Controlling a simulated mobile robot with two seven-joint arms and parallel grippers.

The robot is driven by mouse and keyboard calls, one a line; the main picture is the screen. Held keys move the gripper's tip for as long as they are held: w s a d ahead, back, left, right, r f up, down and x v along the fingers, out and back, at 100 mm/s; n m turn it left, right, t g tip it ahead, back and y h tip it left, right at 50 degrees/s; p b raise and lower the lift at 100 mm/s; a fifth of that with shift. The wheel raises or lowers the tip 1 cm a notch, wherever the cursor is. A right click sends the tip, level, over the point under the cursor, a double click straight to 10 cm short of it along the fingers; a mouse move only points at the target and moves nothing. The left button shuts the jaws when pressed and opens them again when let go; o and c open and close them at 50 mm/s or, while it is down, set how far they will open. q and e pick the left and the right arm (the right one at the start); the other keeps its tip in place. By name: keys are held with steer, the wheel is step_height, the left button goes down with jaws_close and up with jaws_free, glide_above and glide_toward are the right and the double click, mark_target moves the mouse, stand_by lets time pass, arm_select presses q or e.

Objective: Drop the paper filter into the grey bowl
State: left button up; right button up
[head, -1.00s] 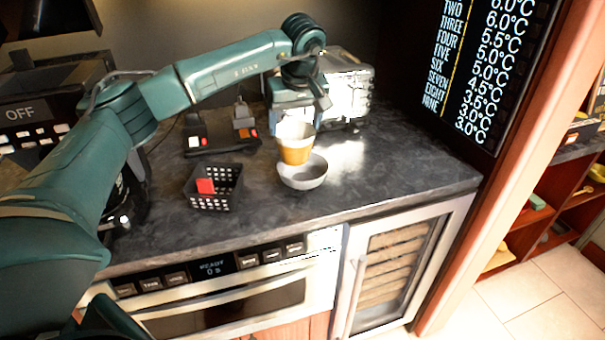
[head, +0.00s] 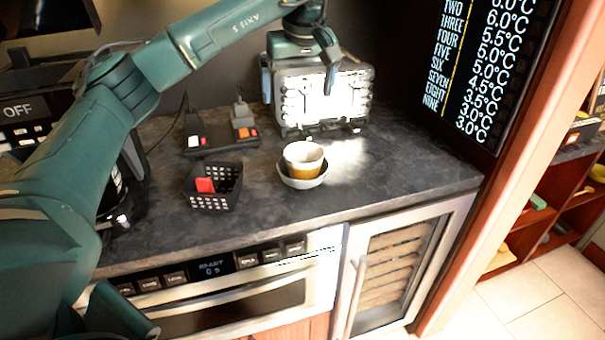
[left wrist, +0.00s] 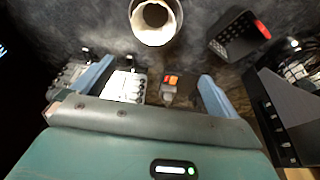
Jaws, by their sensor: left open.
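The paper filter (head: 303,153), a white-rimmed cup shape with a tan-brown lower part, sits inside the grey bowl (head: 304,183) on the dark counter. In the left wrist view the filter (left wrist: 137,14) shows at the top, its round opening facing the camera; the bowl is hard to make out there. My left gripper (head: 299,83) is open and empty, raised above and behind the bowl, in front of the silver machine. In the left wrist view its two blue fingers (left wrist: 153,82) stand wide apart with nothing held between them. My right gripper is not in view.
A black basket (head: 213,200) with a red item stands left of the bowl. Behind it is a dark stand (head: 222,140) with switches. A silver machine (head: 322,98) stands at the back. The counter right of the bowl is clear.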

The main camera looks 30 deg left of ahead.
arm_select(q)
steer(key=shift+v, duration=2.25)
